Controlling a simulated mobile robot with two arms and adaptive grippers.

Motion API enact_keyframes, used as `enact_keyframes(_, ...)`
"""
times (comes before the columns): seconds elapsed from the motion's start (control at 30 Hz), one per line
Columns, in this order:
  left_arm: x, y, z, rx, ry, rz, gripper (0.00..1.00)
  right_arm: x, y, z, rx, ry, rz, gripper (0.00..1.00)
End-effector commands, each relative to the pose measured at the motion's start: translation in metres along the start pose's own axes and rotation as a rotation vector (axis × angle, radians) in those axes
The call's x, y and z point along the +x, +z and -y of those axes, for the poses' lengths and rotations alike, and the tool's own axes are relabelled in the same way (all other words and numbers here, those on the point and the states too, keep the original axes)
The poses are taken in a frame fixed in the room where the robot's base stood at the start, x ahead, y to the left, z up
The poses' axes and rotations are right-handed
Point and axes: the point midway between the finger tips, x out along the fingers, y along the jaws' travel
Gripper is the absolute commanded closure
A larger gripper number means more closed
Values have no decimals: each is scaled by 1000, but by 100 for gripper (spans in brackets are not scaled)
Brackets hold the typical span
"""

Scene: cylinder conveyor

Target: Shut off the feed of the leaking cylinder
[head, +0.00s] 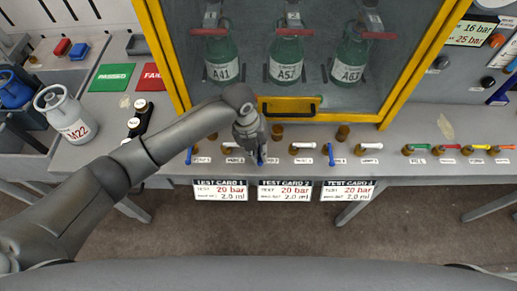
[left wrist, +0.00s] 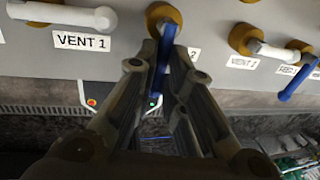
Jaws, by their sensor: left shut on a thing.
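My left gripper (head: 254,143) reaches the front of the bench below the yellow-framed cabinet. In the left wrist view, its fingers (left wrist: 165,75) are shut around a blue valve lever (left wrist: 163,52) on a brass body, beside a label ending in 2. The lever points down; it also shows in the head view (head: 261,158). Three green cylinders, A41 (head: 223,70), A57 (head: 287,60) and one apparently marked A63 (head: 351,55), stand in the cabinet behind glass. I cannot tell from the frames which one leaks. My right gripper is out of view.
Other blue levers (head: 189,155) (head: 331,154) and white vent levers (head: 233,146) (head: 304,145) sit close on both sides. Cylinder M22 (head: 66,113) stands at the left. Green PASSED (head: 111,77) and red FAILED mats lie beside it. The cabinet handle (head: 289,110) is just behind my gripper.

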Motion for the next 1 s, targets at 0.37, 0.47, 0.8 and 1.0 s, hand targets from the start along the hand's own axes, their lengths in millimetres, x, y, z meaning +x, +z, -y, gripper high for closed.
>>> enact_keyframes(0.37,-2,0,7,-175,1,33,100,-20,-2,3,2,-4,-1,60)
enact_keyframes(0.47,-2,0,11,-259,0,51,100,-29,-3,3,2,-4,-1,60)
enact_keyframes(0.8,0,4,22,-576,0,114,100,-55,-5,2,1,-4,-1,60)
enact_keyframes(1.0,1,7,28,-762,0,152,100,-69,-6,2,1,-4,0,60)
